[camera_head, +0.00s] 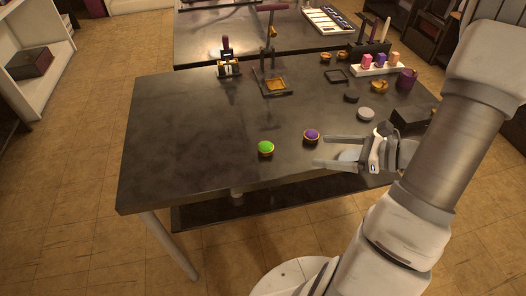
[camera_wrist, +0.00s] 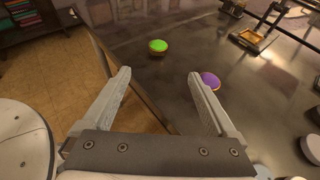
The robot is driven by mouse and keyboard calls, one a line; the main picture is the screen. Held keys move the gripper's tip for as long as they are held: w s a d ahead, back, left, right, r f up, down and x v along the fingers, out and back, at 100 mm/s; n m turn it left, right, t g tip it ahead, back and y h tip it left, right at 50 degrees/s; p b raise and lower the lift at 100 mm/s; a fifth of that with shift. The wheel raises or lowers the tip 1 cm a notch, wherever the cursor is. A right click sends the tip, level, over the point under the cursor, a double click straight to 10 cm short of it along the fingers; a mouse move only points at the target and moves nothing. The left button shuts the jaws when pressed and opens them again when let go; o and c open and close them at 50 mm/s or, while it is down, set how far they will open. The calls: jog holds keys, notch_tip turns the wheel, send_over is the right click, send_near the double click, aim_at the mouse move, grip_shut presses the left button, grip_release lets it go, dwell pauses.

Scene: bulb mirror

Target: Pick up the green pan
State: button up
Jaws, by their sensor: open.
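The green pan (camera_head: 265,148) is a small round gold-rimmed pan with a green top, near the front edge of the dark table. In the wrist view the green pan (camera_wrist: 158,46) is beyond the fingertips, between their lines. My gripper (camera_head: 320,152) is open and empty, to the right of the green pan in the head view and apart from it. In the wrist view both fingers of my gripper (camera_wrist: 160,74) show spread. A similar pan with a purple top (camera_head: 311,135) sits between the green pan and my gripper; the purple pan (camera_wrist: 210,80) shows by the right fingertip.
The dark table (camera_head: 180,130) is clear on its left side. A stand with a square gold tray (camera_head: 274,85) and a small press-like device (camera_head: 228,66) stand at the back. Several small items, including a white rack (camera_head: 378,66), crowd the right.

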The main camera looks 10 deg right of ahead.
jog(key=b, duration=0.2)
send_near(268, 148)
jog(key=x, duration=0.4)
jog(key=shift+w+d+r, duration=0.1)
jog(key=shift+w, duration=0.15)
jog(key=b+x, duration=0.1)
jog(key=x, duration=0.4)
jog(key=shift+s, duration=0.1)
jog(key=c, duration=1.4)
jog(key=shift+c, duration=0.2)
